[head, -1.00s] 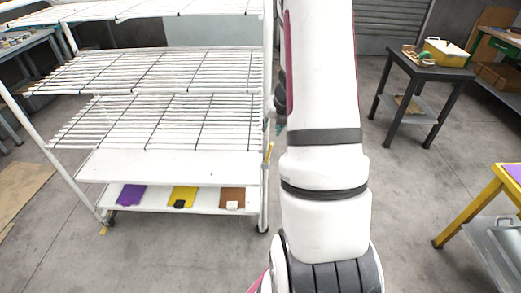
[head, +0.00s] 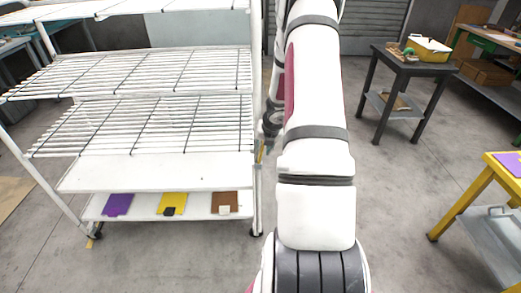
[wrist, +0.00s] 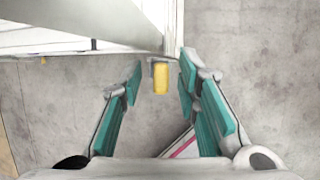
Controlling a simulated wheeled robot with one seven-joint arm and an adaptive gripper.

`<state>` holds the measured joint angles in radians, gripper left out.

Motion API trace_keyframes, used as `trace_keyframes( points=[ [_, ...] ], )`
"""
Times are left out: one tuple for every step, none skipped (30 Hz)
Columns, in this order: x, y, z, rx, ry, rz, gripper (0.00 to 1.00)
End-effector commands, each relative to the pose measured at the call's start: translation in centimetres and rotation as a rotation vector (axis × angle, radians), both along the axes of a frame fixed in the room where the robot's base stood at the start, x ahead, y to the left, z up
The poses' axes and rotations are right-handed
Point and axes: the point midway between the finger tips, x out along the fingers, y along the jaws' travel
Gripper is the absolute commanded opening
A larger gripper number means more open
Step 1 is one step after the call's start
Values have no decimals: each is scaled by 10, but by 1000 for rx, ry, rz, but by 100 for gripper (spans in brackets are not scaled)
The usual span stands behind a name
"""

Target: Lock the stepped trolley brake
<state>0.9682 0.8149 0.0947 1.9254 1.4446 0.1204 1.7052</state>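The stepped trolley is a white rack with wire shelves (head: 150,122), filling the left of the head view. Its white edge also shows at the top left of the wrist view (wrist: 80,38). A yellow brake pedal or lever (wrist: 161,78) hangs at the trolley's corner on a small grey mount. A small yellow piece also shows beside the right post in the head view (head: 258,156). My gripper (wrist: 161,68) has teal fingers, spread apart and empty. The yellow piece appears between the fingertips in the wrist view; contact cannot be told. My arm hides most of the gripper in the head view.
The trolley's bottom shelf (head: 185,211) carries purple, yellow and brown pads. A dark side table (head: 412,70) with a yellow box stands at the back right, a yellow-legged table (head: 470,200) at the right. The grey floor between them is clear.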

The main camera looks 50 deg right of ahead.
Motion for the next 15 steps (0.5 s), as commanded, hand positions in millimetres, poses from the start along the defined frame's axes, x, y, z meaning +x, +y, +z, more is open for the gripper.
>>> trace_keyframes(
  points=[
    [2, -1, -5, 1, 0, -2, 30],
    [2, -2, -6, 1, 0, -2, 30],
    [3, -2, -8, 1, 0, -2, 30],
    [3, -2, -8, 0, -1, -1, 30],
    [3, -2, -9, 0, -1, -1, 30],
    [4, -2, -9, 0, -1, -1, 30],
    [4, -2, -9, 0, -1, -1, 30],
    [4, -2, -9, 0, -1, -1, 30],
    [4, -2, -9, 0, -1, -1, 30],
    [4, -2, -9, -1, -1, 0, 30],
    [4, -2, -9, -1, -1, 0, 30],
    [4, -2, -9, 0, 0, 0, 30],
    [4, -2, -9, 0, 0, 0, 30],
    [4, -2, -9, 0, 0, 0, 23],
    [4, -2, -9, 0, 0, 0, 14]
  ],
)
